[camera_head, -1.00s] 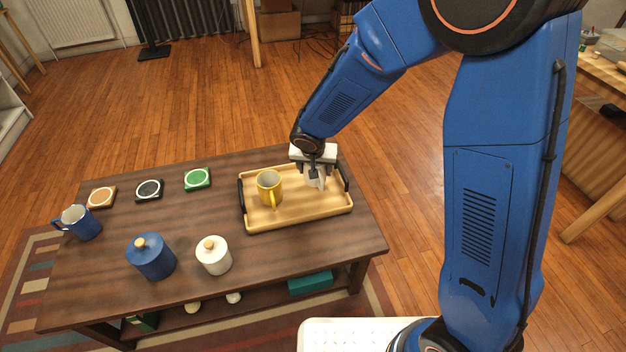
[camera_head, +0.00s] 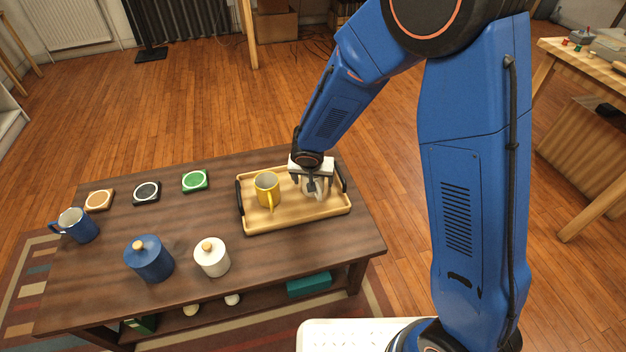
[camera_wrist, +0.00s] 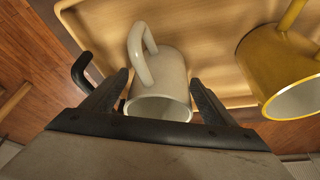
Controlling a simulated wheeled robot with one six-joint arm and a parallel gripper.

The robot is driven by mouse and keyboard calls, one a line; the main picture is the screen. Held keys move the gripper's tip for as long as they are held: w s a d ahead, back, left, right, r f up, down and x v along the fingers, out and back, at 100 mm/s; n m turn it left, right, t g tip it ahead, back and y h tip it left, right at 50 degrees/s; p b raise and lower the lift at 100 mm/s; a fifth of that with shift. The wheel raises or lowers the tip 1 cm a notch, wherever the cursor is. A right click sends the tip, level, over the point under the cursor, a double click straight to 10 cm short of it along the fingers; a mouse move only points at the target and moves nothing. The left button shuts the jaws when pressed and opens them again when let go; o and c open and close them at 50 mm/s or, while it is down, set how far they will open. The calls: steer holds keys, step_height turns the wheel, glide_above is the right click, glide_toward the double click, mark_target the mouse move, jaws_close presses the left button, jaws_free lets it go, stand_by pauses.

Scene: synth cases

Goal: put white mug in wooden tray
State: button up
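The white mug (camera_wrist: 160,78) is between the two fingers of my gripper (camera_wrist: 159,80) in the wrist view, over the wooden tray, with its mouth towards the camera and its handle pointing up-left. The fingertips lie close against its sides, and my gripper looks shut on it. In the head view my gripper (camera_head: 314,192) points down at the right half of the wooden tray (camera_head: 290,219), with the white mug (camera_head: 321,189) partly hidden by the fingers. I cannot tell whether the mug's base touches the tray floor.
A yellow mug (camera_head: 267,187) stands in the tray, left of the white mug; it also shows in the wrist view (camera_wrist: 275,72). A blue mug (camera_head: 80,226), a blue jar (camera_head: 149,261), a white jar (camera_head: 212,258) and several coasters stand on the table's left part.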

steer(key=v, duration=1.2)
steer(key=shift+d+r, duration=0.1)
steer(key=shift+r, duration=0.05)
steer(key=s+d+r, duration=0.4)
steer(key=d+r, duration=0.2)
steer(key=d, duration=0.4)
steer(key=s+d+r, duration=0.4)
steer(key=d+r, duration=0.3)
steer(key=d, duration=0.3)
steer(key=s+d+r, duration=0.2)
steer(key=s+d, duration=0.2)
steer(key=s, duration=0.5)
steer(key=s+d+r+n, duration=0.1)
steer(key=s+d+r, duration=0.1)
steer(key=s+d, duration=0.3)
steer(key=shift+s+d+y, duration=0.3)
steer(key=shift+s, duration=1.8)
steer(key=shift+r, duration=0.1)
